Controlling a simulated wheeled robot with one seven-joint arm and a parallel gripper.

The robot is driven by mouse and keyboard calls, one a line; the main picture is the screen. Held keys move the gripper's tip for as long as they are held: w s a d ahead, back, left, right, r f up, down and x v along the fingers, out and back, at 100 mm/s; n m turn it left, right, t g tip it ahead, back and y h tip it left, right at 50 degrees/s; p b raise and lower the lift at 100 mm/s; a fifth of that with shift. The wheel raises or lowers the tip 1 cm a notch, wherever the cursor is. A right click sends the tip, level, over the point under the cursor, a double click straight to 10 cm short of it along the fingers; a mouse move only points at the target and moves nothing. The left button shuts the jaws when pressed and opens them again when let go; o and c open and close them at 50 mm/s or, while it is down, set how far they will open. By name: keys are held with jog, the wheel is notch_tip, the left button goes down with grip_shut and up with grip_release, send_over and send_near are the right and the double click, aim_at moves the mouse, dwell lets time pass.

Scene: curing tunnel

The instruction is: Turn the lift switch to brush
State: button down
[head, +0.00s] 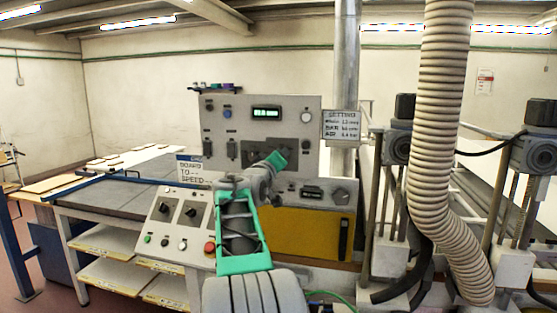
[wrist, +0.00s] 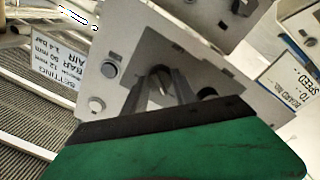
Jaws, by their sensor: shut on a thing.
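The grey control cabinet (head: 312,130) stands ahead, with a green-lit display (head: 266,113) and several switches and knobs. My gripper (wrist: 160,92) is at its face; in the head view its green body (head: 276,160) covers the fingertips. In the wrist view its two dark fingers are closed around a small grey switch knob (wrist: 161,80) on the panel plate (wrist: 120,45). I take this knob to be the lift switch, but its lettering is not readable. Its pointer direction is mostly hidden between the fingers.
A sloped console (head: 172,222) with knobs and a red button (head: 209,248) sits low in front. A settings sign (head: 341,125) hangs right of the cabinet. A ribbed hose (head: 440,130) and machine posts stand at right. Tables with boards (head: 100,180) are at left.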

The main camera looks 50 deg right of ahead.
dwell(0.4)
jog(key=c, duration=1)
grip_release()
jog(key=b+v, duration=0.2)
jog(key=v, duration=0.5)
jog(key=shift+s+a+b, duration=0.2)
jog(key=shift+a+b, duration=0.1)
jog(key=shift+a, duration=0.05)
